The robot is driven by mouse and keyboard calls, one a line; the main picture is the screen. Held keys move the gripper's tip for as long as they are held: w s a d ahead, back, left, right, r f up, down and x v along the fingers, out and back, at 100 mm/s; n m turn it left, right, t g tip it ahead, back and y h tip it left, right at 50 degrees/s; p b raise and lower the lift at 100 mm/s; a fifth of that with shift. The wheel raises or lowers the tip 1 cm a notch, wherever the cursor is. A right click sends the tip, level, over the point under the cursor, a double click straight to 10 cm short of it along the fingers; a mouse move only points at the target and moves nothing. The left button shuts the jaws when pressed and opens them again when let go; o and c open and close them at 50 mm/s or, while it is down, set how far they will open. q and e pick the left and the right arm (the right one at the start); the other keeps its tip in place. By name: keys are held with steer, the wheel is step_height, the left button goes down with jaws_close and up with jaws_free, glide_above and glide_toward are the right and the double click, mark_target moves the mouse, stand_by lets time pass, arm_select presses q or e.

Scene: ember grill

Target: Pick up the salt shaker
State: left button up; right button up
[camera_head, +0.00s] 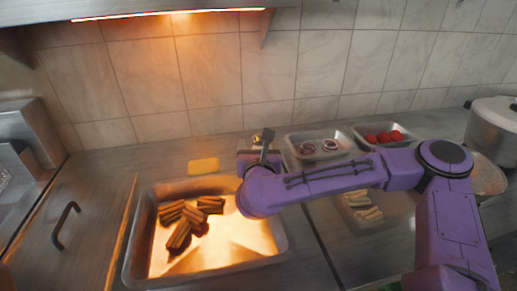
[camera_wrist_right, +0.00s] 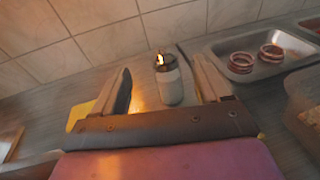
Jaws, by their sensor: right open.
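The salt shaker (camera_wrist_right: 171,84) stands upright on the counter in the right wrist view, with a pale body and a dark and gold top. My right gripper (camera_wrist_right: 161,66) is open, with one finger on each side of the shaker in that view; I cannot tell whether either touches it. In the head view my right gripper (camera_head: 263,150) reaches behind the grill, and only the shaker's gold top (camera_head: 256,138) shows past it. My left gripper is not in view.
A glowing grill tray (camera_head: 132,251) with several dark striped pieces lies in front. A yellow block (camera_head: 203,166) is left of the gripper. A tray of ringed slices (camera_head: 343,139), a tray with red items (camera_head: 361,129) and a pot (camera_head: 490,133) stand right. A tiled wall is behind.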

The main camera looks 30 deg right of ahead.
mark_target(259, 142)
steer(key=x, duration=0.2)
steer(key=f+p+x, duration=0.1)
steer(key=x, duration=0.1)
steer(key=p+x, duration=0.1)
steer(key=x, duration=0.1)
steer(key=shift+w+d+f, duration=0.1)
steer(key=shift+d+f, duration=0.2)
steer(key=shift+d, duration=0.1)
steer(key=shift+a, duration=0.1)
steer(key=shift+w, duration=0.1)
steer(key=c, duration=1.3)
steer(key=shift+r, duration=0.1)
steer(key=shift+r, duration=0.35)
steer(key=r, duration=0.2)
steer(key=shift+a+r+b, duration=0.2)
steer(key=shift+r+b, duration=0.15)
steer(key=shift+r, duration=0.05)
steer(key=s+a+r+b, duration=0.1)
steer(key=s+a+r, duration=0.1)
steer(key=a+r, duration=0.1)
steer(key=s+a+r+b, duration=0.1)
steer(key=s+a+r, duration=0.2)
steer(key=a, duration=0.1)
steer(key=s+a+r+b, duration=0.1)
steer(key=s+a+r, duration=0.2)
steer(key=a, duration=0.1)
steer(key=shift+r, duration=0.2)
